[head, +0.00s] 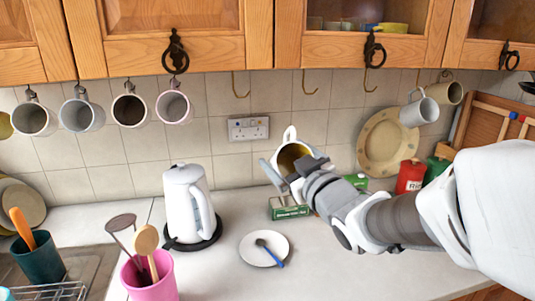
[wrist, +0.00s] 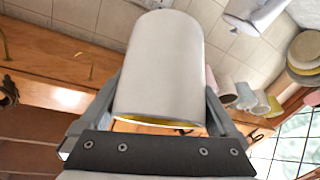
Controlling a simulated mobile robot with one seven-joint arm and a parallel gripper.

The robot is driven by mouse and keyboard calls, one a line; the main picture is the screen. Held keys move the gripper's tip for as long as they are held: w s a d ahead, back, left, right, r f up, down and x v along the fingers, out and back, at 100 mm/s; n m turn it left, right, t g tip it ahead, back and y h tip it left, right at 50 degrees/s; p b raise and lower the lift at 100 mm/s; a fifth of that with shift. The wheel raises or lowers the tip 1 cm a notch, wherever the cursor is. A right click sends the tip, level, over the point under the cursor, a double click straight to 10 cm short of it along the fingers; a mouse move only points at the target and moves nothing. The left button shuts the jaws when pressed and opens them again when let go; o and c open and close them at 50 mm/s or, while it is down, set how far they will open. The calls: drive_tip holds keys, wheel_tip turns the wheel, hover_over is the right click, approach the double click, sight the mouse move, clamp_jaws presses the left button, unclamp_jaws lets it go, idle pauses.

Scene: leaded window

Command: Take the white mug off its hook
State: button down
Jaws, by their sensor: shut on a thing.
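A white mug with a yellow inside (head: 293,157) is held in my gripper (head: 284,172) in front of the tiled wall. Its handle points up and its opening is turned towards the camera. It is below the row of hooks and apart from them. In the wrist view the mug's pale outer wall (wrist: 163,65) fills the space between the two fingers of my gripper (wrist: 162,92), one on each side. A thin yellow band shows at its rim. Empty hooks, such as the middle hook (head: 308,84), hang under the cupboard above it.
Several mugs hang at left, such as the pink mug (head: 174,106); a pale mug (head: 419,111) hangs at right. Below are a white kettle (head: 186,203), a saucer with a spoon (head: 255,256), a green box (head: 288,208) and a red tin (head: 410,176). The front counter is mostly clear.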

drive_tip(key=shift+s+d+f+b, duration=0.15)
drive_tip(key=shift+s+f+b, duration=0.1)
drive_tip(key=shift+s, duration=0.4)
drive_tip(key=shift+s+d+f+b, duration=0.1)
drive_tip(key=shift+s+f, duration=0.15)
drive_tip(key=shift+s, duration=0.45)
drive_tip(key=shift+s+d+f+b, duration=0.15)
drive_tip(key=shift+s+f+b, duration=0.1)
drive_tip(key=shift+s, duration=0.4)
drive_tip(key=s+d+f+b, duration=0.1)
drive_tip(key=s+f+b, duration=0.1)
drive_tip(key=s+b, duration=0.5)
drive_tip(key=shift+s+d+f+b, duration=0.25)
drive_tip(key=shift+f+b, duration=0.15)
drive_tip(key=shift+b, duration=0.75)
drive_tip(key=shift+w, duration=0.1)
